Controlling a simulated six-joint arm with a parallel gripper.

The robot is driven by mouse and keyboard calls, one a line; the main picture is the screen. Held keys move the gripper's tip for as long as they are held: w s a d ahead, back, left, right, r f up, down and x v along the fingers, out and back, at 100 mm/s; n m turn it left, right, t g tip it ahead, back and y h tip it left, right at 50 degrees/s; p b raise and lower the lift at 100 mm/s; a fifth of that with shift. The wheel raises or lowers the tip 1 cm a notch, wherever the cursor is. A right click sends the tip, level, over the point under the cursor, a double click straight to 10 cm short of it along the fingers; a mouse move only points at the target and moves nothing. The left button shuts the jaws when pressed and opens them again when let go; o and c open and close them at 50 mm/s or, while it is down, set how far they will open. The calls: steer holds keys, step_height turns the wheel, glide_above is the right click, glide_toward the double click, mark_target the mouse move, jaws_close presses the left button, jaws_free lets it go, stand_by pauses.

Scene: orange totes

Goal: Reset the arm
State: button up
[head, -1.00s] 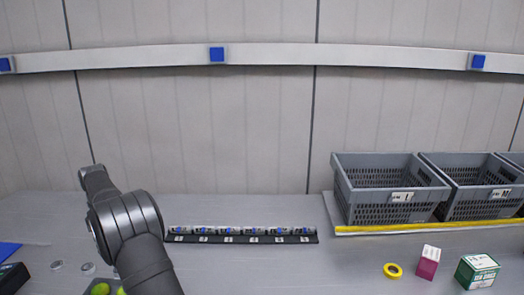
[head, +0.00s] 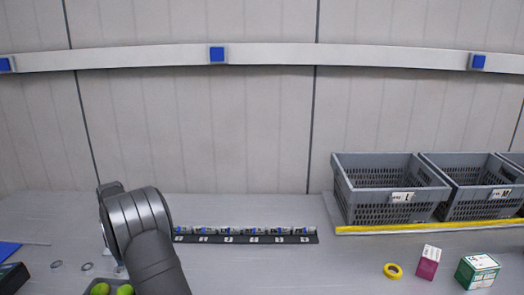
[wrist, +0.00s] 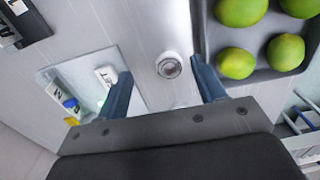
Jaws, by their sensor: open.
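My gripper (wrist: 162,84) is open, with its two dark blue fingers spread apart and nothing held between them. It points down over the grey table, above a small round metal piece (wrist: 169,66) that appears between the fingertips. The piece looks apart from both fingers. In the head view my arm stands at the lower left and its bent links hide the gripper.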

steer(key=w+d+r, duration=0.1)
steer(key=d+r, duration=0.4)
steer(key=d, duration=0.4)
steer(key=s+d+f, duration=0.1)
steer(key=s+d, duration=1.8)
steer(key=d, duration=0.4)
steer(key=shift+s+f+m, duration=0.3)
steer(key=shift+s+f, duration=0.05)
steer(key=shift+s, duration=0.05)
steer(key=shift+o, duration=0.5)
